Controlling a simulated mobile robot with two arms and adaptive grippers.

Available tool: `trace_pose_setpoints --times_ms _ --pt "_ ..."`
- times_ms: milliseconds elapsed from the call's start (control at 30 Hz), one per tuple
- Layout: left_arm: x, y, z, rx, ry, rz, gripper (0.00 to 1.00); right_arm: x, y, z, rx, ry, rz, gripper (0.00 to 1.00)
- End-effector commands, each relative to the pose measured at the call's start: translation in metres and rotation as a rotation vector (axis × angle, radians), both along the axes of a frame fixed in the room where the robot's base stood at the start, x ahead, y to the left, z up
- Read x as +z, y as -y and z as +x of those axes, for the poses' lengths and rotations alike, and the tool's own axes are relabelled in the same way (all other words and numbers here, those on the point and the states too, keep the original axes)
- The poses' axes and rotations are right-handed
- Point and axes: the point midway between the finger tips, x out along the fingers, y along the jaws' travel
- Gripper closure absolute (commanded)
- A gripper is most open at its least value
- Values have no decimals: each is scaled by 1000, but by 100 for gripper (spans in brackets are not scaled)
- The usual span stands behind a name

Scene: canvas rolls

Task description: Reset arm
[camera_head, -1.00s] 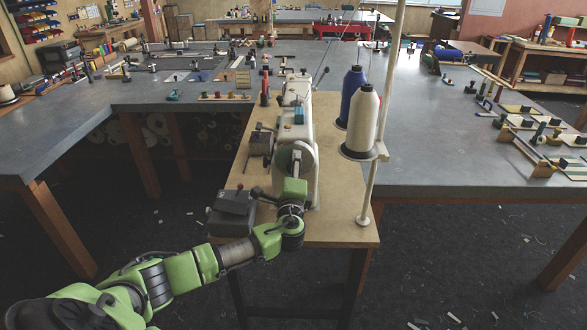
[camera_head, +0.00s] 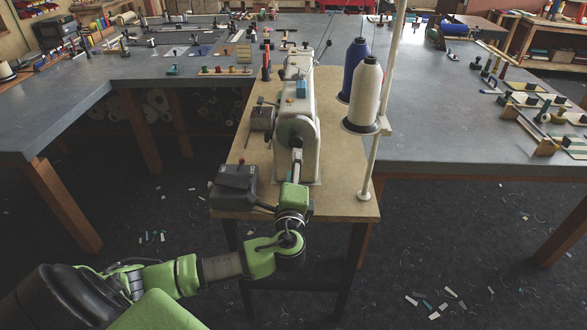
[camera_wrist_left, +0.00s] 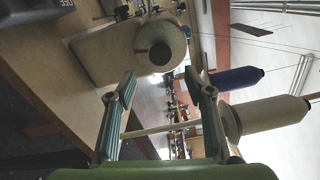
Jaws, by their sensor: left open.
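My left arm (camera_head: 192,275), green and black, comes in from the lower left and bends upward at the front edge of the sewing table. My left gripper (camera_head: 297,160) points away from me, at the near end of the white sewing machine (camera_head: 301,105). In the left wrist view, the two fingers of the left gripper (camera_wrist_left: 160,72) are spread apart with nothing between them. The machine's round handwheel (camera_wrist_left: 160,45) shows just beyond the fingertips. I cannot tell whether the fingers touch it. My right gripper is not in view.
A white thread cone (camera_head: 366,92) and a blue cone (camera_head: 356,65) stand right of the machine near a pole (camera_head: 380,130). A dark box (camera_head: 235,186) sits at the wooden table's (camera_head: 345,203) front left. Grey worktables (camera_head: 440,150) flank it. The floor in front is open, with scraps.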

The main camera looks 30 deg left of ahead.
Motion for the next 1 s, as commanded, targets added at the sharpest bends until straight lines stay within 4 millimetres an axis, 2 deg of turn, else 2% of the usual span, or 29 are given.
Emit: trace_pose_setpoints --times_ms 567,667,767,867,1000 --pt "0 2 -3 0 1 -1 52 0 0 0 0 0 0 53" --pt "-11 0 -2 1 -17 -11 52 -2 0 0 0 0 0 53" --pt "-49 -3 -1 4 -74 -49 52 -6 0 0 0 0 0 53" --pt "-113 -7 -5 7 -169 -125 52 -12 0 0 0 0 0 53" --pt "-221 -10 -25 24 -319 -272 52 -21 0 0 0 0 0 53"
